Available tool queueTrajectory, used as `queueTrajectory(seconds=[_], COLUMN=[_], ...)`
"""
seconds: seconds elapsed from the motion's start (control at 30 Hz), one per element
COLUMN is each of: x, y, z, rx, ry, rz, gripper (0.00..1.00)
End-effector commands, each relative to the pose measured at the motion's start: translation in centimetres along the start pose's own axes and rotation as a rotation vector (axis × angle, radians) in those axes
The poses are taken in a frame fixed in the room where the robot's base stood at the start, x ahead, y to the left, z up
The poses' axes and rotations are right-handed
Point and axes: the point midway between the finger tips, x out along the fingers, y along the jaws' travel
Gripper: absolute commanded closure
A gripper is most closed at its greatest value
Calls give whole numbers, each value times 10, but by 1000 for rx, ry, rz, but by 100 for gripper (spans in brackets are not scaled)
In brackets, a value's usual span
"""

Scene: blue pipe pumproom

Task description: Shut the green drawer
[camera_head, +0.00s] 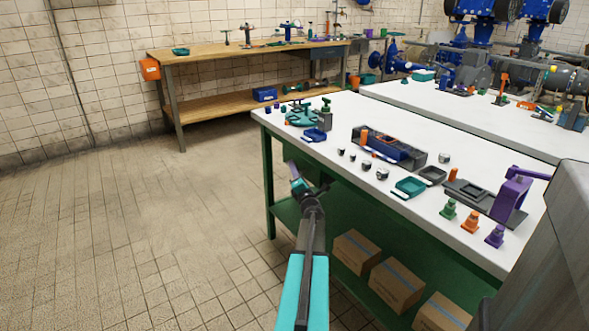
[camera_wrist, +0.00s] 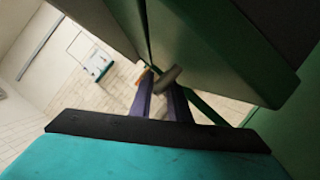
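My gripper (camera_head: 297,182) is beside the left end of the white-topped table, near its front edge. In the wrist view its two dark purple fingers (camera_wrist: 160,98) stand apart with light tiles showing between them. A short grey bar (camera_wrist: 170,77) lies across the view at the fingertips; I cannot tell whether they touch it. Close above are dark panels with green edges (camera_wrist: 228,50), split by a narrow gap. These may be the green drawer and the table's underside, but I cannot tell which is which. No drawer front shows clearly in the head view.
The white table (camera_head: 345,112) has green legs and carries several tools, trays and small parts. Cardboard boxes (camera_head: 395,283) stand on its lower shelf. A wooden workbench (camera_head: 215,57) stands at the back. The tiled floor (camera_head: 130,220) on the left is clear.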

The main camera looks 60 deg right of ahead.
Motion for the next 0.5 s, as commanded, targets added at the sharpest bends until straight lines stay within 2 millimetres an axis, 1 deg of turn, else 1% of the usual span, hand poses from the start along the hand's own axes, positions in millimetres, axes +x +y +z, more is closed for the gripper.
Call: queueTrajectory(seconds=[0.27, 0.5], x=[-27, -55], y=[1, 2], z=[0, 0], rx=[0, -1], ry=[0, 1], rz=[-1, 1], gripper=[83, 83])
